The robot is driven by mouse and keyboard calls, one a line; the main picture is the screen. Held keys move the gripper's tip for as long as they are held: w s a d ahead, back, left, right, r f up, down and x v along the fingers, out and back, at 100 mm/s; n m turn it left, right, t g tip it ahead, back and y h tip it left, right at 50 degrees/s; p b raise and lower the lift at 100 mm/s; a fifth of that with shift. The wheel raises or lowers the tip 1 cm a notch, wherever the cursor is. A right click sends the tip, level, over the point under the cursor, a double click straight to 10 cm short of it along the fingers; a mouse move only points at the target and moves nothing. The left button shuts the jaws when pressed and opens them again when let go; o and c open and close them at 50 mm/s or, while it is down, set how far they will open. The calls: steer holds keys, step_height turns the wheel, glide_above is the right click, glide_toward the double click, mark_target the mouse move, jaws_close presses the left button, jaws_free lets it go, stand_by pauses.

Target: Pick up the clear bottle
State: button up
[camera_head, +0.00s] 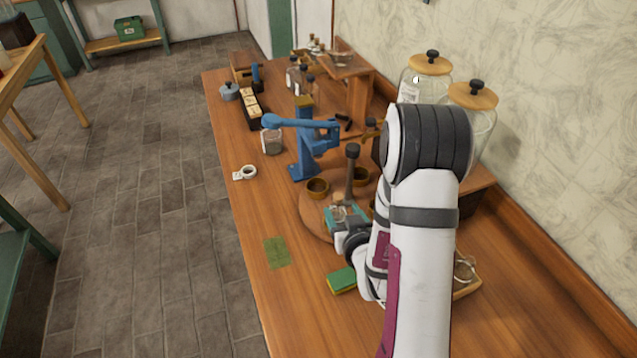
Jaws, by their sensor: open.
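Several small glass bottles with dark caps stand together toward the far end of the wooden bench, among them a clear bottle (292,76). They are small in the view, and I cannot tell which one is the task's bottle. My gripper (341,211) is open, low over the round wooden board in the middle of the bench, well short of those bottles. Something pale shows around its fingertips, too small to make out. My arm hides part of the right side of the bench.
A blue hand press (304,145) stands between my gripper and the far bottles, with a small glass jar (272,141) left of it. A tall dark-capped item (352,170) and small bowls (317,187) are close to my gripper.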

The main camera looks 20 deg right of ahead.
steer(key=x, duration=0.7)
steer(key=shift+w, duration=0.35)
jaws_close()
